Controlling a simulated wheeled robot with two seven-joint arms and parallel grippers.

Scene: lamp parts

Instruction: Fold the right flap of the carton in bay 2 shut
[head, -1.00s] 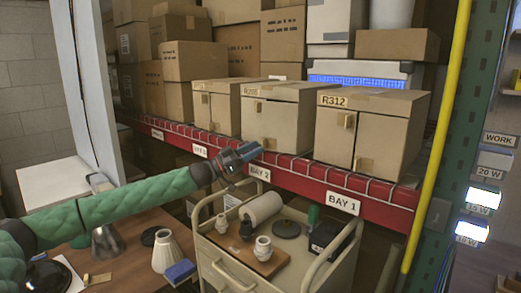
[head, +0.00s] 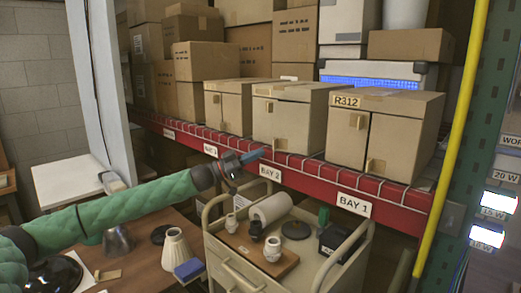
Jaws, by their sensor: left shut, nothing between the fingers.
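The carton in bay 2 (head: 283,122) is the middle of three brown cartons on the red-edged shelf, above the BAY 2 label (head: 270,173). Its front has a small tab at the upper left and another near the bottom. Its right flap (head: 295,128) looks flat against the front or nearly so; a small gap cannot be ruled out. My left gripper (head: 258,156) is shut and empty, in front of the carton's lower left corner, its tip close to the lower tab. Contact cannot be told. My right gripper is out of view.
Cartons stand close on both sides, one marked R312 (head: 380,132) in bay 1 and one in bay 3 (head: 230,108). Below the shelf is a cream cart (head: 235,268) with lamp parts on top. A yellow post (head: 452,150) stands at the right.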

